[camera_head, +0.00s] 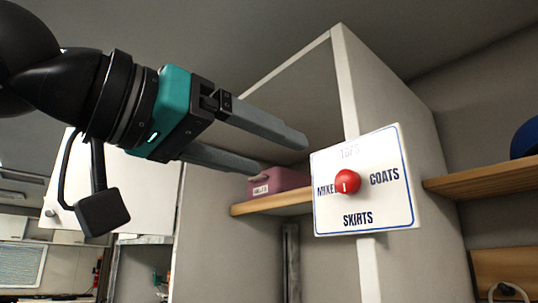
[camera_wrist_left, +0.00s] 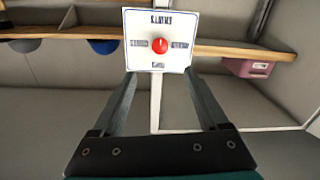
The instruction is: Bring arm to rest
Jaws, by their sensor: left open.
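My left gripper (camera_head: 282,152) is open and empty, held in the air in front of the cabinet. Its two grey fingers are apart and point toward a white sign (camera_head: 392,212) with a blue border and a red round knob (camera_head: 347,181) at its middle. The sign reads COATS and SKIRTS, with other words at top and left. The fingertips look apart from the sign. In the left wrist view the fingers (camera_wrist_left: 162,80) show on either side below the red knob (camera_wrist_left: 160,46). My right gripper is not in view.
The sign is on the front edge of a tall grey cabinet (camera_head: 395,105). A pink box (camera_head: 290,180) sits on a wooden shelf (camera_head: 285,202) inside. Another wooden shelf (camera_head: 490,181) with a blue round object (camera_head: 526,140) is at the right. A white cabinet door (camera_head: 120,195) hangs at the left.

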